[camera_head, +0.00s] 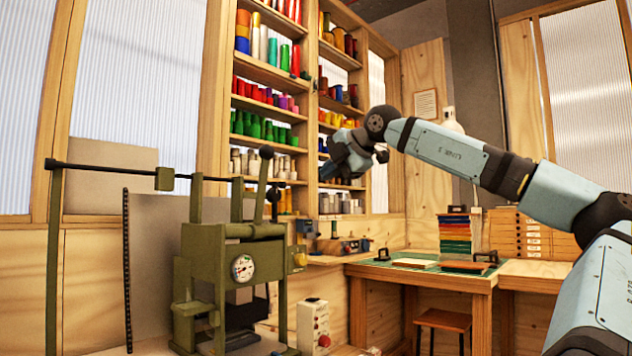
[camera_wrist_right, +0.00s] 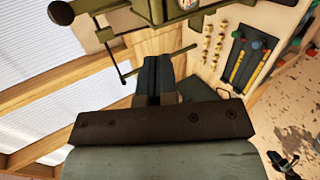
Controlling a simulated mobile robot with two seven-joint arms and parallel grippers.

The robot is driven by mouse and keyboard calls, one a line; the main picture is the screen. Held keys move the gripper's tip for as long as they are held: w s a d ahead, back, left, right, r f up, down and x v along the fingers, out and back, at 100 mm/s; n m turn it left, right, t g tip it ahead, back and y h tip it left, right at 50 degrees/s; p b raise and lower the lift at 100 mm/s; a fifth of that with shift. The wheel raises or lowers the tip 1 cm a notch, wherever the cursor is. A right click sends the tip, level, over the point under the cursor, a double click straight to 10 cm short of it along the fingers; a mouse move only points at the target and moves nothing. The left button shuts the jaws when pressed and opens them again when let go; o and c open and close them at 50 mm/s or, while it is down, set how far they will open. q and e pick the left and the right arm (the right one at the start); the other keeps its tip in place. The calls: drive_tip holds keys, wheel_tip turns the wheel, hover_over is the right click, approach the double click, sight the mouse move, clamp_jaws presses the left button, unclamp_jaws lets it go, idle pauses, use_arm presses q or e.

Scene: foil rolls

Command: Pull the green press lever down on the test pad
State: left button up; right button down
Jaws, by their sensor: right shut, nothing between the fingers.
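The green press (camera_head: 230,275) stands at the left of the head view, with a round dial on its front. Its green lever (camera_head: 261,185) rises from the top, nearly upright, and ends in a black ball knob (camera_head: 266,152). In the wrist view the black knob (camera_wrist_right: 60,12) shows at the top left. My right gripper (camera_head: 328,170) is in the air to the right of the knob, apart from it. Its fingers (camera_wrist_right: 155,72) are shut and empty. The pad under the press is dark and partly hidden by the frame. My left gripper is not in view.
A control box (camera_head: 313,325) with a red button sits right of the press, and a wooden workbench (camera_head: 425,277) stands farther right.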

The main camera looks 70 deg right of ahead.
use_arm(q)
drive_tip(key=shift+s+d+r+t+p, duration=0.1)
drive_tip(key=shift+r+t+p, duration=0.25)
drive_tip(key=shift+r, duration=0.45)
use_arm(e)
drive_tip(key=v, duration=0.5)
drive_tip(key=shift+s+d+r, duration=0.15)
drive_tip(key=shift+s+r, duration=0.1)
drive_tip(key=shift+s, duration=0.05)
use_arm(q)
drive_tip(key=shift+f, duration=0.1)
